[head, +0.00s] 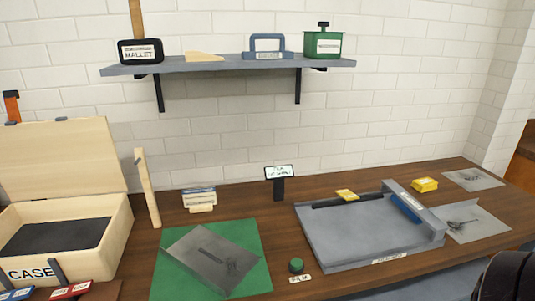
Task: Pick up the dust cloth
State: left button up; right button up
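No label that I can read names a dust cloth. A small yellow block-like item (425,184), perhaps the folded dust cloth, lies on the wooden bench (340,180) at the back right, behind the grey tray. A smaller flat yellow piece (347,195) lies at the back edge of the tray. I cannot tell for certain which of the two is the cloth. Neither gripper shows. A black ridged shape cut off at the lower right corner may be part of my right arm, with no fingertips visible.
A grey tray (350,233) fills the right middle. A green mat (258,258) bears a grey plate (205,265). An open wooden case (112,220) stands left, near an upright wooden stick (147,190). A small sign (279,172) stands at the back. A shelf (200,67) hangs above.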

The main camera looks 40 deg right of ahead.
aim_at(422, 185)
jog(key=z, duration=2.4)
jog(key=u, duration=1.05)
jog(key=l+u, duration=0.6)
jog(key=u, duration=0.15)
jog(key=l+u, duration=0.2)
jog(key=l, duration=0.2)
jog(key=k+l+u, duration=0.15)
jog(key=l, duration=0.25)
